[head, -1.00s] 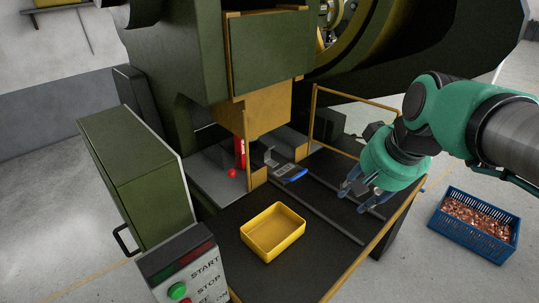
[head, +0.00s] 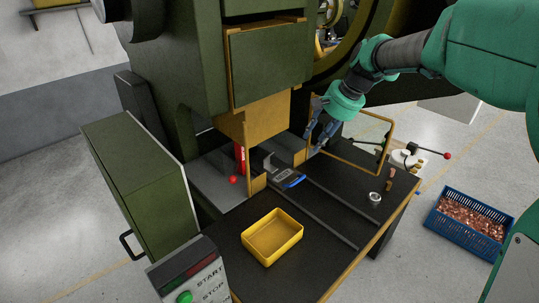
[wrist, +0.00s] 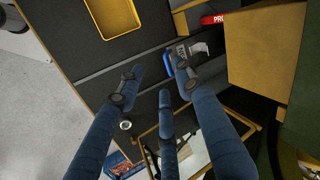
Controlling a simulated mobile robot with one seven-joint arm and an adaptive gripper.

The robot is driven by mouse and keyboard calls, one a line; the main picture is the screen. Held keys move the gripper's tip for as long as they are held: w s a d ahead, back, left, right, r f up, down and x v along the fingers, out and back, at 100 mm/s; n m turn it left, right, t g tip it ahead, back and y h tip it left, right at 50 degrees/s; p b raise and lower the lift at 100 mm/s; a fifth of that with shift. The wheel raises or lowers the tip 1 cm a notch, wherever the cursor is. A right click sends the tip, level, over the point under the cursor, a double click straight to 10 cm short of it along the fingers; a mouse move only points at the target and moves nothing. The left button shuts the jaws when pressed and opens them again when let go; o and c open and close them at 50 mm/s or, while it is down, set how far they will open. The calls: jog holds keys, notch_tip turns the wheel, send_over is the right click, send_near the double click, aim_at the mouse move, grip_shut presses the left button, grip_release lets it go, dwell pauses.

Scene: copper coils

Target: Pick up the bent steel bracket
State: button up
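The bent steel bracket (head: 269,161) is a small grey angled piece on the press bed, below the orange press head. In the wrist view the bracket (wrist: 200,48) lies beyond my fingertips, up and to the right. A blue and grey tool (head: 290,179) lies close beside it; this tool also shows in the wrist view (wrist: 169,64), partly behind a finger. My gripper (head: 316,142) is above the bed, right of the bracket and apart from it. Its three blue fingers (wrist: 160,84) are spread open and empty.
A yellow tray (head: 246,241) stands at the table's front. The orange press head (head: 262,112) overhangs the bed. A red cylinder (head: 240,158) stands left of the bracket, and a yellow guard frame (head: 350,166) is at the right. A metal ring (head: 375,198) lies on the table; a blue crate (head: 462,237) is on the floor.

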jog(key=w+a+f+m+y+p, duration=0.1)
jog(key=w+a+f+p, duration=0.1)
jog(key=w+f, duration=0.3)
jog(key=w+a+f+m+g+y+p, duration=0.1)
jog(key=w+f, duration=0.5)
jog(key=w, duration=0.7)
jog(key=w+a+f+m+y+p, duration=0.1)
jog(key=w+a+f+p, duration=0.2)
jog(key=w+f+p, duration=0.2)
jog(key=w+f, duration=0.1)
jog(key=w, duration=0.2)
jog(key=shift+w+a+f+m+g, duration=0.2)
jog(key=shift+w+a+m+g, duration=0.1)
jog(key=shift+w, duration=0.1)
jog(key=shift+f, duration=0.1)
jog(key=p+x, duration=0.1)
jog(key=x, duration=0.7)
jog(key=shift+a, duration=0.3)
jog(key=shift+f+y+p, duration=0.2)
jog(key=shift+y+p, duration=0.1)
jog(key=shift+p, duration=0.05)
jog(key=shift+p+x, duration=0.65)
jog(key=shift+x, duration=1.9)
jog(key=shift+c, duration=0.2)
